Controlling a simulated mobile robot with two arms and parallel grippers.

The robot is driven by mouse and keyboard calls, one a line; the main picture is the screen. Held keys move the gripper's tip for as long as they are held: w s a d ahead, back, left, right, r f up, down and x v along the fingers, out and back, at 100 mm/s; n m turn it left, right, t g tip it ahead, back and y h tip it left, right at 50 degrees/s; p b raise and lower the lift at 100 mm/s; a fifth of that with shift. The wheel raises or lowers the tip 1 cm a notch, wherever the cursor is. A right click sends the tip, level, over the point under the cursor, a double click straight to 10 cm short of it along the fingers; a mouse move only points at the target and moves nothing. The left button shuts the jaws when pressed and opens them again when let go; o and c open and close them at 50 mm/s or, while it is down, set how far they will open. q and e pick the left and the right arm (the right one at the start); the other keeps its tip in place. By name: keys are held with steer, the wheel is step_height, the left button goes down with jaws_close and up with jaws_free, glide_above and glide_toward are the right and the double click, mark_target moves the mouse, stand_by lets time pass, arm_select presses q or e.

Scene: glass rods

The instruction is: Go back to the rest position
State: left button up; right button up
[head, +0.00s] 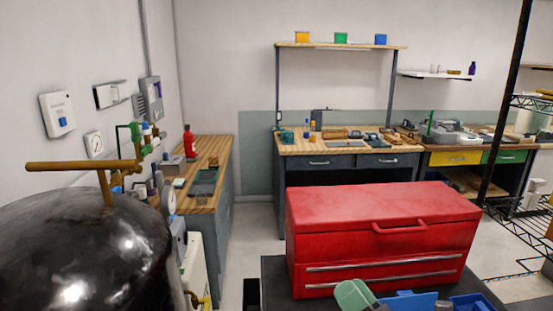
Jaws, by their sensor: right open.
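Only a small part of my right gripper (380,307) shows, low at the bottom edge in front of the red tool chest. It is open, and I see nothing held in it. Most of it is cut off by the frame. My left gripper is not in view. No glass rods can be made out.
The red tool chest (385,218) stands on a dark surface (273,275), with a green rounded thing (352,295) and a blue bin (478,302) before it. A black tank (85,250) fills the lower left. Workbenches (335,147) line the back wall. Open floor (262,222) lies between.

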steer(key=s+d+f+m+g+h, duration=0.35)
steer(key=f+m+h, duration=0.35)
steer(key=m, duration=0.4)
steer(key=s+d+f+m+g+h, duration=0.2)
steer(key=d+f+m+h, duration=0.4)
steer(key=m, duration=0.6)
steer(key=s+a+f+m+g+y, duration=0.1)
steer(key=s+f+m+g, duration=0.45)
steer(key=s, duration=0.25)
steer(key=s+a+f+m+g, duration=0.1)
steer(key=s+f+m+g, duration=0.4)
steer(key=s, duration=0.3)
step_height(320, 180, down, 29)
steer(key=s+n+g, duration=0.1)
steer(key=s+n, duration=0.1)
steer(key=s+d+f+g, duration=0.1)
steer(key=s+d+f, duration=0.2)
steer(key=s+f, duration=1.1)
steer(key=shift+s+f, duration=0.25)
steer(key=shift+s, duration=0.55)
